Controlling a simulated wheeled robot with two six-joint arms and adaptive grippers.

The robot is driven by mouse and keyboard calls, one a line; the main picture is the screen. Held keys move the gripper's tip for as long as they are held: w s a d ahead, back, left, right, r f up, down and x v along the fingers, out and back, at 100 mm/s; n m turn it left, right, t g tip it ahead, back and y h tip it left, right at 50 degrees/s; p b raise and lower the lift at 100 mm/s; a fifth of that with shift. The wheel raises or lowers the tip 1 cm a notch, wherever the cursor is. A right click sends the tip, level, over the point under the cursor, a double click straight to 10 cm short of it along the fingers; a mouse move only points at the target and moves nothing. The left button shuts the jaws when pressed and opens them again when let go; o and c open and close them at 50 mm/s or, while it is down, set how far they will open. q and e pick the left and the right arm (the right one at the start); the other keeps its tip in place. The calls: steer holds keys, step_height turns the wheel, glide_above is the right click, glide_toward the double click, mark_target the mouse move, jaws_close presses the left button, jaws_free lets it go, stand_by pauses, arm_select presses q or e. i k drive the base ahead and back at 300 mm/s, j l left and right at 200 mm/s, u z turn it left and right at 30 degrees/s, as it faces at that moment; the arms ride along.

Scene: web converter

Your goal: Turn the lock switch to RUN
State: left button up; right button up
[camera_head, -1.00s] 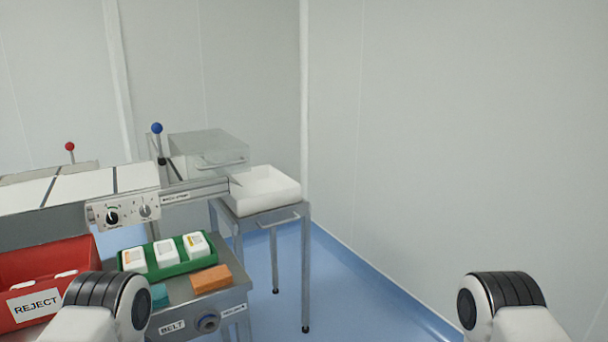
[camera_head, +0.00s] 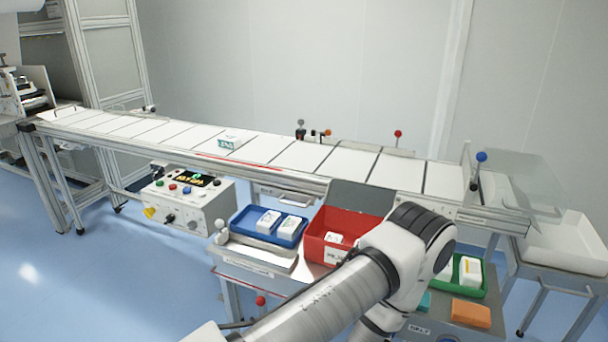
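A cream control box (camera_head: 187,203) hangs below the conveyor at left centre in the head view. Its top carries a small lit display (camera_head: 189,180) and several coloured buttons. Its front has a yellow part (camera_head: 149,212), a black knob (camera_head: 169,218) and another round part. The labels are too small to read, so I cannot tell which is the lock switch or where it points. One of my arms crosses the lower middle, to the right of the box. Neither of my grippers shows.
A long conveyor (camera_head: 305,156) with white panels runs behind the box. A blue tray (camera_head: 268,226), a red bin (camera_head: 345,224) and a green tray (camera_head: 493,282) stand right of it. An orange block (camera_head: 471,313) lies at lower right. Blue floor (camera_head: 60,280) is clear at lower left.

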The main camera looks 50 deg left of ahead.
mark_target(149, 212)
steer(key=u, duration=2.4)
